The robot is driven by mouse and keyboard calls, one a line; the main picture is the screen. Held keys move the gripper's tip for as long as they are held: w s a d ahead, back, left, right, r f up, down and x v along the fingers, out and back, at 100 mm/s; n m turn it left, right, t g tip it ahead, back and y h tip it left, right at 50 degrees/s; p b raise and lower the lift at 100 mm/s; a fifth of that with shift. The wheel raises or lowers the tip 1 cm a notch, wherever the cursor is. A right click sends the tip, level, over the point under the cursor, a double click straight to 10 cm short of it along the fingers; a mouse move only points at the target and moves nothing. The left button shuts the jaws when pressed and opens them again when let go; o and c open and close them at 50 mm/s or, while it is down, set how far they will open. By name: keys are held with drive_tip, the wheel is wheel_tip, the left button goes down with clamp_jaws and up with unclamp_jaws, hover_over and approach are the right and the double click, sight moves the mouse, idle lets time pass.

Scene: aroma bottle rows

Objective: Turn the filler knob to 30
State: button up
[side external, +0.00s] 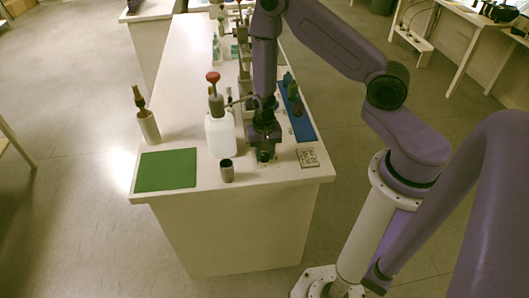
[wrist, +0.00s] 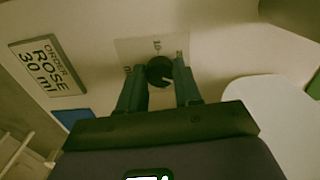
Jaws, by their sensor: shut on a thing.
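The filler knob (wrist: 160,70) is a dark round knob on a pale dial plate (wrist: 126,48) in the wrist view. A short pale pointer line shows on the knob, slanting toward the right side of the picture. In the side view my gripper (side external: 264,152) points down at the bench end, and the knob is hidden there. An order card (wrist: 47,65) reads ROSE 30 ml.
In the side view, a white jug (side external: 220,135) with a red-topped pump stands just left of my gripper. A blue tray (side external: 303,128) with bottles lies to the right.

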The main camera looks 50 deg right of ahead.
drive_tip(key=o, duration=1)
drive_tip(key=shift+o, duration=0.2)
